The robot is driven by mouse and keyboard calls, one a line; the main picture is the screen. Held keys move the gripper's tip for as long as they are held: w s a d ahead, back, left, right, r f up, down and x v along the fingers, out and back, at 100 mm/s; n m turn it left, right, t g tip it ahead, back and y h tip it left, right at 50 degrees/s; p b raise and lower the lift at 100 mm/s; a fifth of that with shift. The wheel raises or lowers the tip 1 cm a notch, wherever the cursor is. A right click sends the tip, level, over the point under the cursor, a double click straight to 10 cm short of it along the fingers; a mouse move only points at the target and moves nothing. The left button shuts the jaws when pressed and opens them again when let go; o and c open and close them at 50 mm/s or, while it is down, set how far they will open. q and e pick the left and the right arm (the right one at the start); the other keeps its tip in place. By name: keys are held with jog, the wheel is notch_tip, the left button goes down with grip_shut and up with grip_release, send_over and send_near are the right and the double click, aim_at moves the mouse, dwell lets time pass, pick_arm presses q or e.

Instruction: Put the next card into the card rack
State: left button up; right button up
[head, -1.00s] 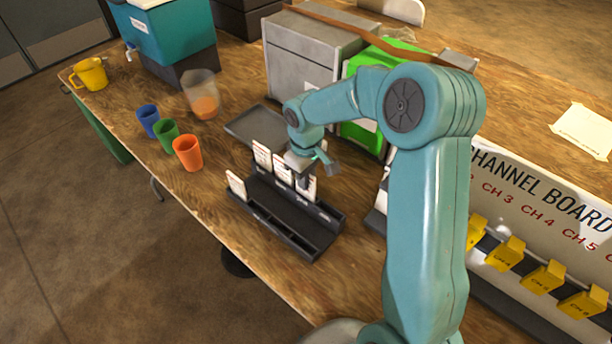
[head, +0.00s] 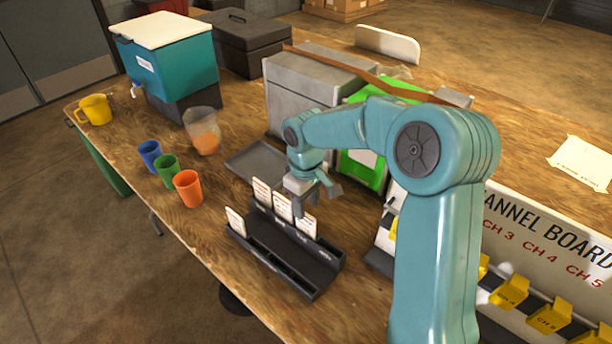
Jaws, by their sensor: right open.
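The black card rack (head: 285,262) sits near the table's front edge. Several white cards stand upright in it: one card (head: 236,222) at the front left and others, such as this card (head: 262,192), along the back row. A card (head: 306,224) stands at the right of the back row, just below my right gripper (head: 312,205). My right gripper is open, pointing down above the back row, and looks empty. My left gripper is not in view.
A grey tray (head: 256,160) lies behind the rack. Orange (head: 188,188), green (head: 167,170) and blue (head: 150,155) cups stand to the left. A grey box (head: 310,85) and green case (head: 362,165) stand behind. The channel board (head: 550,235) with yellow tags is at right.

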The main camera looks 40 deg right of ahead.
notch_tip(320, 180, up, 12)
jog(key=shift+f+p, duration=0.2)
jog(key=shift+p, duration=0.1)
jog(key=shift+s, duration=0.1)
dwell(0.4)
